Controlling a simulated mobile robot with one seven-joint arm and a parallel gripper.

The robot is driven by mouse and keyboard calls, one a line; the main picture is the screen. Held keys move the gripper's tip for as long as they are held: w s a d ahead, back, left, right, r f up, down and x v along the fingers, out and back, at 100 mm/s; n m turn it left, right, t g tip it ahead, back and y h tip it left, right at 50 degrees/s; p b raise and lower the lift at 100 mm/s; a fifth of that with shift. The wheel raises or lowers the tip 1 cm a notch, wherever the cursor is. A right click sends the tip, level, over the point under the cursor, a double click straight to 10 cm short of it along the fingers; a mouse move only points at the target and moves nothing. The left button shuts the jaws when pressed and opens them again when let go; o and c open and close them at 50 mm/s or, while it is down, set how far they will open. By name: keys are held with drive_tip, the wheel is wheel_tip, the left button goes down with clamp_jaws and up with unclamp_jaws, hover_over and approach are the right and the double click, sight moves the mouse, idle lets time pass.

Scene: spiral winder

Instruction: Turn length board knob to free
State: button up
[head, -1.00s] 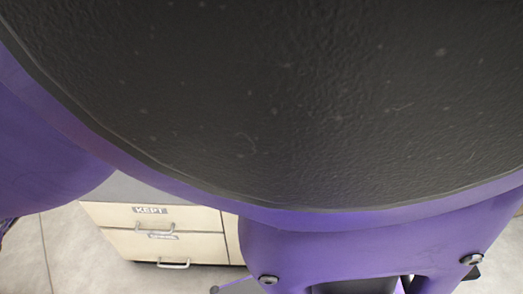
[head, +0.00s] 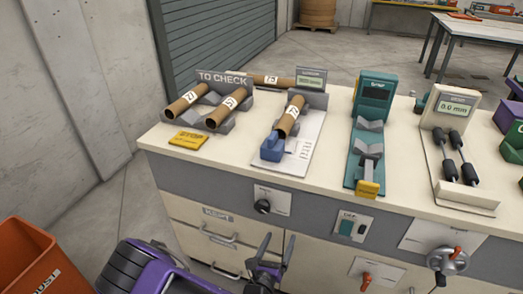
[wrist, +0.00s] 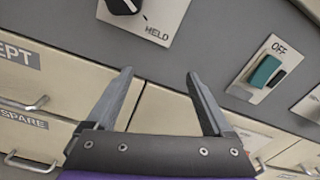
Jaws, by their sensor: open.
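The length board (head: 306,143) is a pale plate on the bench with a blue block (head: 272,148) at its front and a brown numbered tube (head: 292,112) lying on it. A black knob (head: 262,206) on a white plate sits on the grey bench front below it. In the wrist view a black knob (wrist: 124,5) shows at the top edge, partly cut off, with a white mark on it and the word HELD at its lower right. My gripper (head: 279,240) is open and empty, below the knob and apart from it; its fingers also show in the wrist view (wrist: 160,75).
A switch plate (head: 352,225) marked OFF, an orange-red handle (head: 366,281) and a crank wheel (head: 448,259) are on the bench front to the right. Drawers (head: 205,240) lie below. An orange bin (head: 38,268) stands at the lower left.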

sight(261, 210)
drive_tip(key=w+a+r+m, duration=0.1)
drive_tip(key=w+a+r, duration=0.1)
drive_tip(key=w+r, duration=0.1)
drive_tip(key=w+a+r+m, duration=0.1)
drive_tip(key=w+a+r, duration=0.2)
drive_tip(key=shift+w+a+r, duration=0.1)
drive_tip(key=shift+a+r, duration=0.1)
drive_tip(key=shift+a, duration=0.05)
clamp_jaws()
